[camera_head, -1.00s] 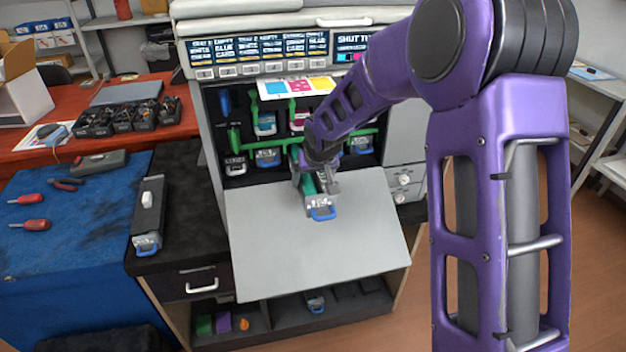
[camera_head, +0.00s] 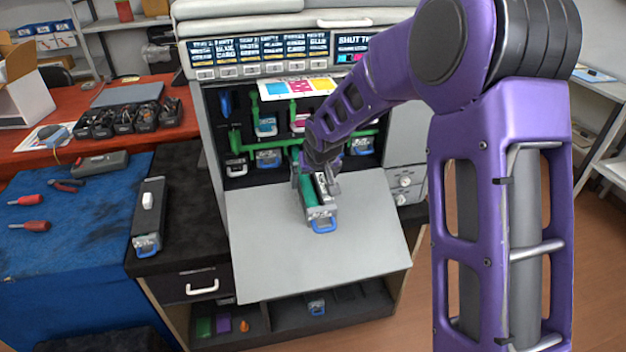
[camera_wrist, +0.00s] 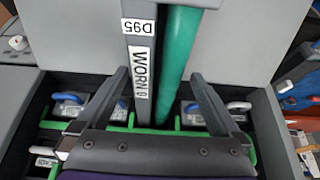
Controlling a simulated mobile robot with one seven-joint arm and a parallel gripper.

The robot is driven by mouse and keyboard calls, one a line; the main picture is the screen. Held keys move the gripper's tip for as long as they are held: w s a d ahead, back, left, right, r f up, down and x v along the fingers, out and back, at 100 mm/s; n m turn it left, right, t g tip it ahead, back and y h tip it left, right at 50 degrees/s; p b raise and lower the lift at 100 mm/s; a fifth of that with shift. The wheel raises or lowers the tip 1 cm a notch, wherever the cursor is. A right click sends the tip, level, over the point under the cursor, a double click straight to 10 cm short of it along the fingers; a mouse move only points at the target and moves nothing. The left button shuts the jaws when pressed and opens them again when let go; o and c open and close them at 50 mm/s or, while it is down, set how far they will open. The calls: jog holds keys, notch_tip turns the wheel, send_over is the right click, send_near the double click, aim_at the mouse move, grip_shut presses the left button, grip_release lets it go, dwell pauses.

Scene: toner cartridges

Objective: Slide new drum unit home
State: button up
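A long drum unit (camera_head: 321,212) with a green roller and a blue front handle lies on the lowered grey flap (camera_head: 260,240) of the printer. In the wrist view its label (camera_wrist: 143,72) reads WORN, beside the green roller (camera_wrist: 178,60). My gripper (camera_head: 316,186) is over its rear part, with fingers apart on either side; the wrist view shows the spread fingers (camera_wrist: 160,74), with a gap at the right one. Another dark unit (camera_head: 149,215) with a blue handle and white tab lies on the black cabinet at left. My arm hides part of the printer bay.
An open lower shelf (camera_head: 280,330) holds a blue-handled unit. A blue mat (camera_head: 70,230) with tools is at left. The flap is clear around the unit.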

aim_at(317, 192)
jog(key=shift+s+d+f, duration=0.1)
jog(key=shift+s+f, duration=0.1)
jog(key=shift+s, duration=0.2)
jog(key=shift+s+d+r+b, duration=0.1)
jog(key=shift+s+d+b, duration=0.2)
jog(key=shift+s, duration=0.5)
jog(key=shift+s+d+b, duration=0.15)
jog(key=shift+s+b, duration=0.15)
jog(key=shift+s, duration=0.45)
jog(key=p+v, duration=0.3)
jog(key=v, duration=0.1)
jog(key=shift+r, duration=0.3)
jog(key=shift+p+v, duration=1.1)
jog(key=shift+v, duration=0.7)
jog(key=shift+s+f, duration=0.1)
jog(key=shift+s, duration=0.05)
